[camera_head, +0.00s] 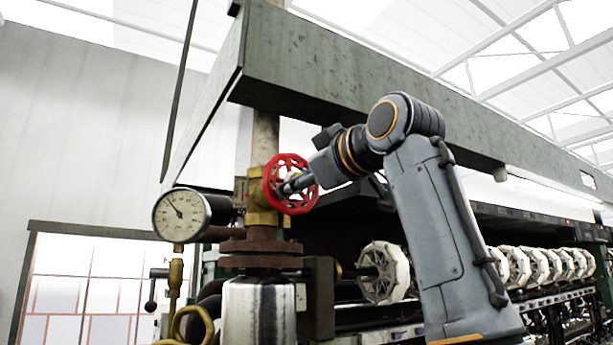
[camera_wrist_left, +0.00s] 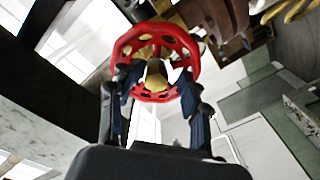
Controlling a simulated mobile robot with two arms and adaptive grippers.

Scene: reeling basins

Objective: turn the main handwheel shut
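The red main handwheel (camera_head: 291,184) is on a brass valve on a vertical pipe, left of the middle in the head view. One arm, mine, rises from the lower right and reaches it. The left wrist view shows the handwheel (camera_wrist_left: 157,42) straight ahead of my left gripper (camera_wrist_left: 158,80). Its two dark fingers are spread apart, with the tips at the wheel's left and right sides and the hub between them. Whether the tips touch the rim or spokes cannot be told. In the head view the left gripper (camera_head: 290,186) is small and partly merged with the wheel. My right gripper is not in view.
A round pressure gauge (camera_head: 181,215) stands left of the valve. A thick grey-green beam (camera_head: 330,75) runs overhead, close above the arm. A rusty flange (camera_head: 261,247) is below the valve. White reels (camera_head: 384,272) line the machine to the right.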

